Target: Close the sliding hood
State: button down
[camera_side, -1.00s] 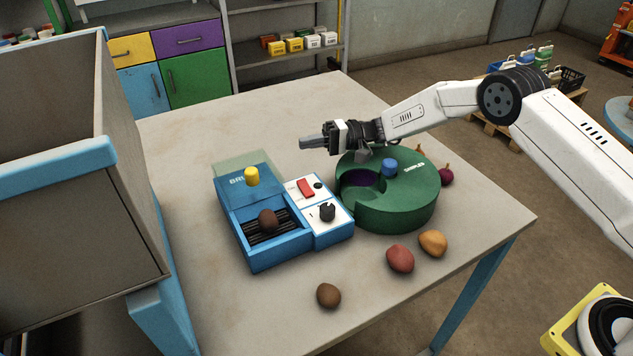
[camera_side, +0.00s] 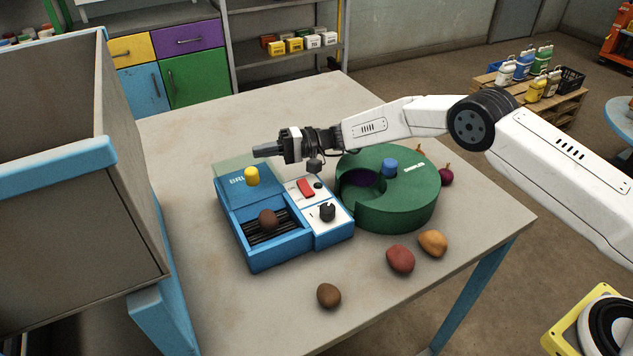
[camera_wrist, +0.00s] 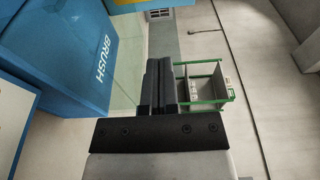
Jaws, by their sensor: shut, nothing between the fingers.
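The blue brush machine (camera_side: 290,252) stands on the table with its front opening uncovered. A brown potato-like lump (camera_side: 268,219) lies on the dark slatted bed inside. The sliding hood (camera_side: 235,187) is blue with a yellow knob (camera_side: 252,177) and sits at the back of the machine. In the wrist view the hood, marked BRUSH (camera_wrist: 75,60), fills the left, and part of the knob (camera_wrist: 130,4) shows at the top edge. My gripper (camera_side: 262,151) is shut and empty, held level behind the knob and higher in the picture. Its fingers also show in the wrist view (camera_wrist: 160,85); contact with the knob is not visible.
A control panel with a red switch (camera_side: 306,188) and black dial (camera_side: 327,212) flanks the opening. A green round sampler (camera_side: 410,205) with a blue knob stands to the right. Several loose vegetables lie near the front and right. A pale translucent plate (camera_side: 232,168) projects behind the hood.

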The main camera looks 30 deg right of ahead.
aim_at(265, 172)
jog(key=shift+s+a, duration=0.25)
jog(key=shift+s, duration=0.35)
jog(key=shift+s+a, duration=0.25)
jog(key=shift+s, duration=0.35)
jog(key=shift+s+a, duration=0.25)
jog(key=shift+s, duration=0.35)
jog(key=shift+s, duration=5.8)
jog(key=shift+v, duration=3.95)
jog(key=shift+w, duration=0.1)
